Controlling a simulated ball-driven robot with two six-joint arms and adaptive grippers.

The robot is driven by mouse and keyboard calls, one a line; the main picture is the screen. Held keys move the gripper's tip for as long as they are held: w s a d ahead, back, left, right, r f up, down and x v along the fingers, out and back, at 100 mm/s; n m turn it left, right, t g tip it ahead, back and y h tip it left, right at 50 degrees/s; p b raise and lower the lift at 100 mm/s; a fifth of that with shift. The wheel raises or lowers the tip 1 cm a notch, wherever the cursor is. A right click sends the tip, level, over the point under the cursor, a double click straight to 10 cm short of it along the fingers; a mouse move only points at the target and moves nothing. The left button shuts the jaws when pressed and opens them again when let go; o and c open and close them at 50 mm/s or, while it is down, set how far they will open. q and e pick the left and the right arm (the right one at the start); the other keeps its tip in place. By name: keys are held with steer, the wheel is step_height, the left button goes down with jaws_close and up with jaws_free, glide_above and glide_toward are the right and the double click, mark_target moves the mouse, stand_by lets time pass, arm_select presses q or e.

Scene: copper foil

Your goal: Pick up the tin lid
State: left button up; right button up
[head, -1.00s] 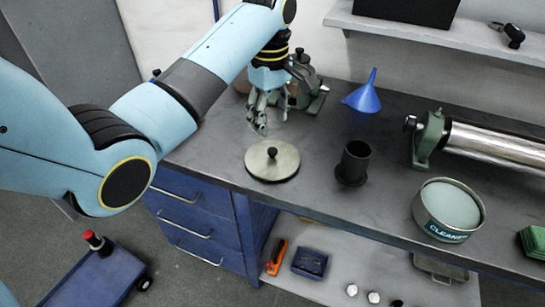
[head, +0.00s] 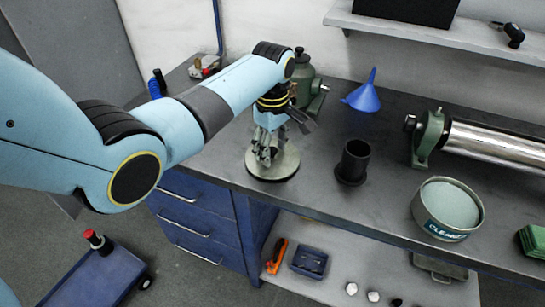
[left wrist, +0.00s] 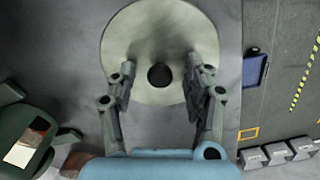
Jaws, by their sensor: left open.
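The tin lid (head: 287,166) is a pale round disc with a black knob, lying flat on the dark workbench. My left gripper (head: 266,158) is over it in the head view and hides the knob. In the left wrist view the lid (left wrist: 185,30) and its black knob (left wrist: 160,76) show clearly. There the open fingers of my left gripper (left wrist: 158,88) stand on either side of the knob, apart from it. I cannot tell the exact height of the fingertips above the lid. My right gripper is not in view.
A black cup (head: 353,163) stands right of the lid, with a blue funnel (head: 363,98) behind it. A cleaner tin (head: 447,209) and a steel roller (head: 490,145) are further right. A green machine (head: 307,88) stands behind my left gripper. The bench's front edge is close to the lid.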

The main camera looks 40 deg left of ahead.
arm_select(q)
jaws_close()
steer(key=shift+r, duration=0.2)
stand_by(0.3)
